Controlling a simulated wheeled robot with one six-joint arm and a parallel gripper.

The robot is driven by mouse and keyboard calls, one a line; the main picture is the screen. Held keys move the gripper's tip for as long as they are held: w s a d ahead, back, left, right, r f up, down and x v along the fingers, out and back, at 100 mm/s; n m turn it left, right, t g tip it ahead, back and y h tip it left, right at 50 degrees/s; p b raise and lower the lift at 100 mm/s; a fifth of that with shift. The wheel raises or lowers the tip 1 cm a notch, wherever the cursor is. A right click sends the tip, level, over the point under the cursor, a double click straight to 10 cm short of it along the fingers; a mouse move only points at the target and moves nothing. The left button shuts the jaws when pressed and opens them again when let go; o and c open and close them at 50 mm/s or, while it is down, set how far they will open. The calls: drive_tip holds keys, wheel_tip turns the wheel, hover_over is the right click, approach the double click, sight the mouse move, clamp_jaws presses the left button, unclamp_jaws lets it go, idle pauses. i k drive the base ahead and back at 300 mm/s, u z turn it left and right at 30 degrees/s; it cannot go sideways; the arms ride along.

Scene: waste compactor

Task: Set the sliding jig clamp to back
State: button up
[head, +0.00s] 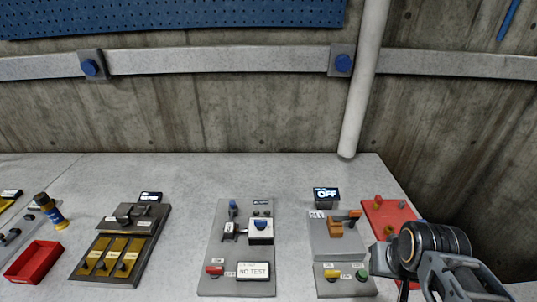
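The sliding jig clamp is not labelled legibly. The most likely part is an orange-brown block with an orange bar (342,222) on a grey plate (322,244), right of centre. I cannot tell which position along its travel it is in. My gripper (384,263) is at the lower right, just right of this plate and in front of a red plate (379,217). Its fingers are mostly hidden by my arm, and I see nothing clearly held. It appears apart from the orange block.
A black display reading OFF (326,195) stands behind the plate. A NO TEST panel (253,271) is left. A red bin (33,262) is far left. The bench behind is clear.

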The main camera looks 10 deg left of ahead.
sight(233, 209)
drive_tip(key=u, duration=0.55)
drive_tip(key=k, duration=1.3)
drive_tip(key=u, duration=1.1)
drive_tip(key=i, duration=0.45)
drive_tip(key=u, duration=0.55)
drive_tip(key=i, duration=0.8)
drive_tip(key=z, duration=0.95)
drive_tip(key=i, duration=0.4)
drive_tip(key=z, duration=0.45)
